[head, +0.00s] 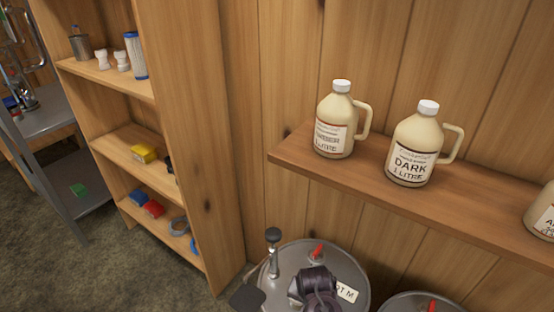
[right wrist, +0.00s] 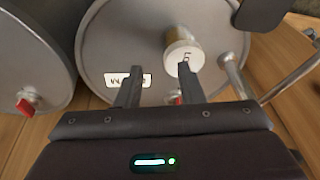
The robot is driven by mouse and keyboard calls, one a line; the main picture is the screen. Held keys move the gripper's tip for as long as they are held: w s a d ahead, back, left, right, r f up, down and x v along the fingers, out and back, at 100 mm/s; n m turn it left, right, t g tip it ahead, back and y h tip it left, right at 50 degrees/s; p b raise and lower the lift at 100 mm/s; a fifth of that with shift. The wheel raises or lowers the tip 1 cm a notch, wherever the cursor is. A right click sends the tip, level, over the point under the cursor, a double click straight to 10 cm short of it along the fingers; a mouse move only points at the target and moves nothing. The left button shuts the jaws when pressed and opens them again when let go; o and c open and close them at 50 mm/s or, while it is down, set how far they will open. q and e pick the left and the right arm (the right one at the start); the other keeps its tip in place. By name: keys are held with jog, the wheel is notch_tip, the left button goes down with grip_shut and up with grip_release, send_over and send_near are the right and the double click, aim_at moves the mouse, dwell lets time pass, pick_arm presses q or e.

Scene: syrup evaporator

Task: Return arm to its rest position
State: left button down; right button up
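My right gripper (head: 316,284) is over the grey drum (head: 345,262) at the bottom middle of the head view. In the right wrist view its two fingers (right wrist: 157,68) stand apart with nothing held between them. A white cap (right wrist: 183,54) marked 5 on a brass-coloured neck is close beyond the right-hand fingertip; I cannot tell whether they touch. The drum top also carries a white label (right wrist: 112,80). My left gripper is not in view.
A metal post with a dark knob (head: 273,236) and a red valve (head: 318,249) rise at the drum. A second drum (head: 415,302) stands to the right. Above, a wooden wall shelf (head: 290,158) holds syrup jugs (head: 412,150). A wooden shelf unit (head: 190,120) stands left.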

jog(key=s+d+r+n, duration=0.7)
jog(key=s+d+r, duration=0.4)
jog(key=s+r, duration=0.4)
notch_tip(320, 180, down, 32)
jog(key=s+g+b, duration=0.1)
jog(key=s+b, duration=0.1)
jog(key=s, duration=0.1)
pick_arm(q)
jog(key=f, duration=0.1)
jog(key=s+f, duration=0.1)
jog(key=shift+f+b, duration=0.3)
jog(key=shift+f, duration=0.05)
pick_arm(e)
jog(key=s+d+f+g, duration=0.1)
jog(key=s+d+f, duration=0.2)
jog(key=s+f, duration=1.6)
jog(key=shift+d+y, duration=0.2)
jog(key=shift+y, duration=0.1)
jog(key=shift+s, duration=0.1)
